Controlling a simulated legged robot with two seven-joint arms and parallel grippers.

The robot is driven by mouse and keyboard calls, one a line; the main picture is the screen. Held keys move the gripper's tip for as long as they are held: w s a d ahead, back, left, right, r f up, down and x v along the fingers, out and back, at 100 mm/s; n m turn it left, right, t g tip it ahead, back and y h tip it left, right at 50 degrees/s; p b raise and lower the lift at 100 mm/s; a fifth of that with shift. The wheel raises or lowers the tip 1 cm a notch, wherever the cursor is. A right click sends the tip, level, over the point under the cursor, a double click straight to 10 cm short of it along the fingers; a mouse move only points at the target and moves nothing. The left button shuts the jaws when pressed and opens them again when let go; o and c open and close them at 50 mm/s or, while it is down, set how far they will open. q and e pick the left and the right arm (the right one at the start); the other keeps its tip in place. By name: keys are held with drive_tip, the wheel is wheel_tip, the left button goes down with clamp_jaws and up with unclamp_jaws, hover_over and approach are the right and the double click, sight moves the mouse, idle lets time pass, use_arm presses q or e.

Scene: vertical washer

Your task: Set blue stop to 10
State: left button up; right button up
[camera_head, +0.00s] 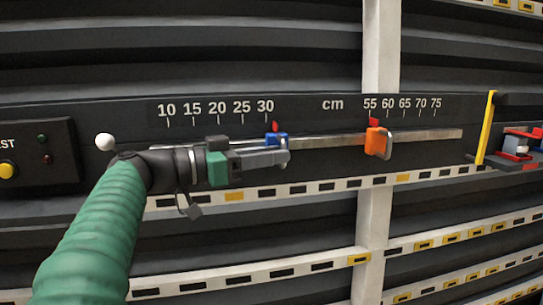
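The blue stop (278,139) sits on the metal rail (330,142), with its red pointer a little to the right of the 30 mark. My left gripper (284,154) reaches in from the left, with its fingertips at the blue stop's lower front. They overlap the stop in the picture; whether they grip it, or are open or shut, I cannot tell. The scale (215,108) reads 10 to 30 on the left, and the 10 mark is near the rail's left end. My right gripper is not in view.
An orange stop (376,141) with a handle sits on the rail near 55. A white knob (105,142) sticks out left of the rail, beside a panel with a yellow button (7,171). A yellow bar (486,128) stands at the right.

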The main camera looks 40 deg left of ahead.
use_arm(q)
drive_tip(key=shift+a, duration=0.1)
drive_tip(key=b+v, duration=0.1)
drive_tip(key=v, duration=1.8)
drive_tip(key=shift+s+a+b, duration=0.15)
drive_tip(key=shift+s+b, duration=0.05)
drive_tip(key=shift+b, duration=0.15)
idle(0.5)
drive_tip(key=shift+w, duration=0.1)
idle(0.3)
